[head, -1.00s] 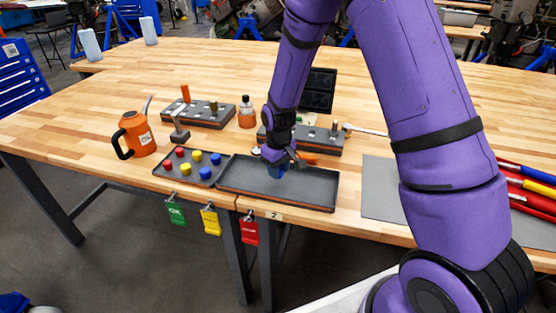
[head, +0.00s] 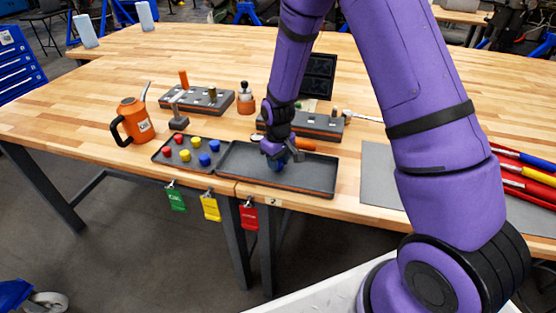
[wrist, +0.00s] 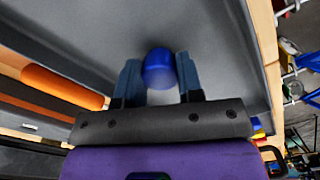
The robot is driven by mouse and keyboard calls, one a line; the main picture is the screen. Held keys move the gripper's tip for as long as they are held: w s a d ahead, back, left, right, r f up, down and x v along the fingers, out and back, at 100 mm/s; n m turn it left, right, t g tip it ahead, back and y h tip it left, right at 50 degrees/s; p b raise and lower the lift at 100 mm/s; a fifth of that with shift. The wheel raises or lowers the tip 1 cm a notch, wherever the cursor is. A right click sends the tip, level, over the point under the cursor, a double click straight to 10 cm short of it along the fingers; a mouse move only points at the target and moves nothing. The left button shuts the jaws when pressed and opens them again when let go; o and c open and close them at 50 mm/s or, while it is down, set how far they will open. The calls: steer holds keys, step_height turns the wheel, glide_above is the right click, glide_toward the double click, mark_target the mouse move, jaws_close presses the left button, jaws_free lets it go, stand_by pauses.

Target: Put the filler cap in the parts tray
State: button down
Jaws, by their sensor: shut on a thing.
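The filler cap (wrist: 159,68) is a blue rounded piece. My gripper (wrist: 158,78) is shut on it, with one finger on each side in the wrist view. The parts tray (head: 317,187) is a dark, shallow, otherwise empty tray at the table's front edge. Its grey floor (wrist: 220,40) fills much of the wrist view. I cannot tell whether the cap touches the floor.
A smaller tray (head: 172,162) with red, yellow and blue pieces stands just left of the parts tray. A dark block (head: 318,126) and an orange handle (head: 305,144) lie behind it. An orange oil can (head: 133,122) stands further left. Coloured tags hang at the front edge.

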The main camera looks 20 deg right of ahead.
steer(key=shift+f, duration=0.15)
steer(key=c, duration=0.5)
jaws_free()
steer(key=shift+r, duration=3.5)
